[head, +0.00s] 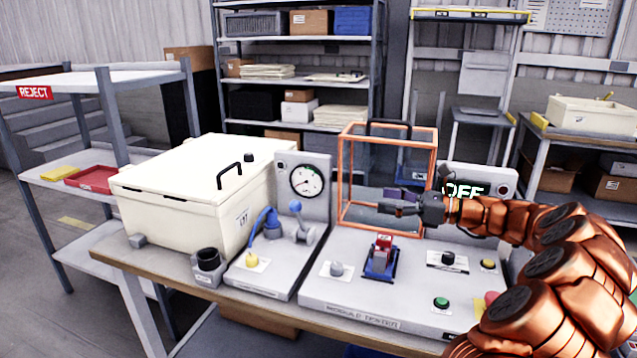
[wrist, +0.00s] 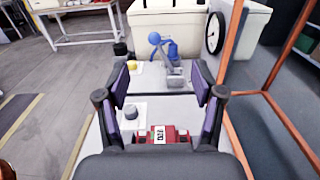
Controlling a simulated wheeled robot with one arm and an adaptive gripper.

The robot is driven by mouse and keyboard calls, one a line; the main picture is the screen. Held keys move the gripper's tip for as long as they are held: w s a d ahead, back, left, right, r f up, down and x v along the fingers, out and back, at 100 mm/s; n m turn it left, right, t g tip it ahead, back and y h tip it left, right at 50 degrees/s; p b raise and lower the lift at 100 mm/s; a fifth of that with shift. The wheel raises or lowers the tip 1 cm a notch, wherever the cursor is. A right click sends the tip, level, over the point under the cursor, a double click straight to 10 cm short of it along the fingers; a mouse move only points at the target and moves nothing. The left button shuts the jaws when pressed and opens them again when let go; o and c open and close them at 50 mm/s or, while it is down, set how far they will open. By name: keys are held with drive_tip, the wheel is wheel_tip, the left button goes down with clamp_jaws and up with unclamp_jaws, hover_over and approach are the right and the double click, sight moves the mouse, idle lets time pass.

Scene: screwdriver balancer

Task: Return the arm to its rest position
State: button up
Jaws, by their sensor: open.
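My gripper (head: 402,202) is at the end of my orange arm, above the module tester (head: 330,290) and in front of the orange-framed clear guard (head: 345,180). In the wrist view its two purple-padded fingers (wrist: 162,95) are spread apart with nothing held between them. Below it, a red module (head: 384,243) sits in a blue holder (head: 380,264) on the tester. The red module also shows in the wrist view (wrist: 165,134), under the gripper and apart from the fingers.
A gauge panel (head: 307,182) and a blue lever fixture (head: 265,222) stand left of the tester. A cream lidded box (head: 180,210) is farther left. A dark cup (head: 208,262) stands at the bench front. The REJECT shelf (head: 130,80) is at the left.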

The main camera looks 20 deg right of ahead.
drive_tip(key=s+a+r+n+g+p, duration=0.1)
drive_tip(key=s+a+n+g, duration=0.15)
drive_tip(key=a, duration=0.55)
drive_tip(key=s+a+r+n+g+p, duration=0.1)
drive_tip(key=s+a+n+g+p, duration=0.2)
drive_tip(key=a, duration=0.4)
drive_tip(key=s+a+r+n+g, duration=0.1)
drive_tip(key=a+n+g, duration=0.25)
drive_tip(key=a, duration=0.45)
drive_tip(key=s+a+f+n+g+h+p, duration=0.1)
drive_tip(key=s+a+n+g+h+p, duration=0.15)
drive_tip(key=s+a+n, duration=0.4)
drive_tip(key=s+a+f+n+g+h+p, duration=0.25)
drive_tip(key=s+n+h, duration=0.3)
drive_tip(key=s, duration=0.85)
drive_tip(key=s+d+f+n+h+p, duration=0.2)
drive_tip(key=s+d+n+h, duration=0.3)
drive_tip(key=s, duration=0.5)
drive_tip(key=shift+s+d+f+h+p, duration=0.3)
drive_tip(key=shift+s+d, duration=0.1)
drive_tip(key=shift+d, duration=0.95)
drive_tip(key=shift+c, duration=0.4)
